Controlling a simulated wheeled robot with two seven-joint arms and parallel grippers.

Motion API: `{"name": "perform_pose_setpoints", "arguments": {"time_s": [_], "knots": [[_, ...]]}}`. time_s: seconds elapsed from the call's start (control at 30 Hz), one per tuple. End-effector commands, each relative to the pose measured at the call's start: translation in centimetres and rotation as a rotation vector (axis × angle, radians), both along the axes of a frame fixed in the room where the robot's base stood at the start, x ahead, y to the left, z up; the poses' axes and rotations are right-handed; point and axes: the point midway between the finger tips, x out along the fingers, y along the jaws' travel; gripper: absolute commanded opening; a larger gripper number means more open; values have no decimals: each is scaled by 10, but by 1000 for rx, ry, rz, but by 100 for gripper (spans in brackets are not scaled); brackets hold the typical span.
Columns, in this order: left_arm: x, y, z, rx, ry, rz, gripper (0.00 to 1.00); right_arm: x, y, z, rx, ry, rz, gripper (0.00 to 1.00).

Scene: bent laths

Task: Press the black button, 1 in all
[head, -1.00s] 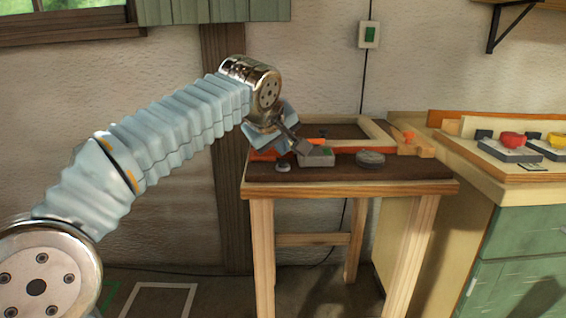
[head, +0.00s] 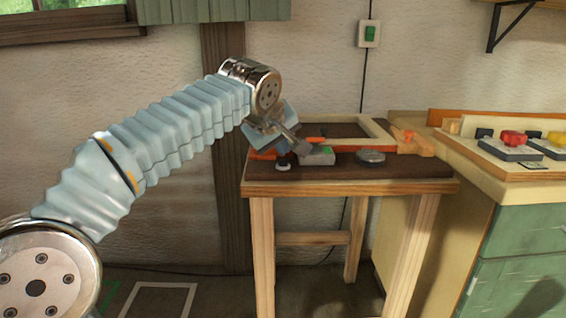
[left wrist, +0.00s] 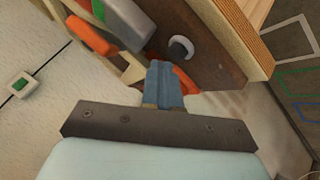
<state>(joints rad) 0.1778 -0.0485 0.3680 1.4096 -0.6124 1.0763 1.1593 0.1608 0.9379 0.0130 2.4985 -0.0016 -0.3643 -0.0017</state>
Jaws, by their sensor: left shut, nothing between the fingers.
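The black button (left wrist: 181,48), a dark cap in a pale round base, sits on the brown top of the small table in the left wrist view. In the head view it looks like a small dark knob on a pale base (head: 283,164) near the table's left front corner. My left gripper (head: 306,148) is above the table, tilted down, close to the button. Its blue fingers (left wrist: 162,70) are together and empty, just short of the button in the left wrist view; I cannot tell whether they touch it. My right gripper is not in view.
On the small table (head: 350,187) are a grey block (head: 318,157) with a green top, a grey disc (head: 370,157) and an orange clamp (head: 405,138). Red (head: 513,138) and yellow (head: 556,139) buttons stand on the right bench. A green switch (head: 369,34) is on the wall.

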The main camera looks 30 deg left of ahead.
Motion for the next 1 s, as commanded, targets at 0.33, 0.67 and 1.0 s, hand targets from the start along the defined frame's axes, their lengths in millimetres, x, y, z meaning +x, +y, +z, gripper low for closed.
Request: {"name": "perform_pose_setpoints", "arguments": {"time_s": [0.33, 0.67, 1.0], "knots": [[0, 0, -3, 0, 0, 0, 0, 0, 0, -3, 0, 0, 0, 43], [0, 0, -6, 0, 0, 0, 0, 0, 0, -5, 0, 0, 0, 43], [0, 0, -10, 0, 0, 0, 0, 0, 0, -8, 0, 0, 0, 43]]}}
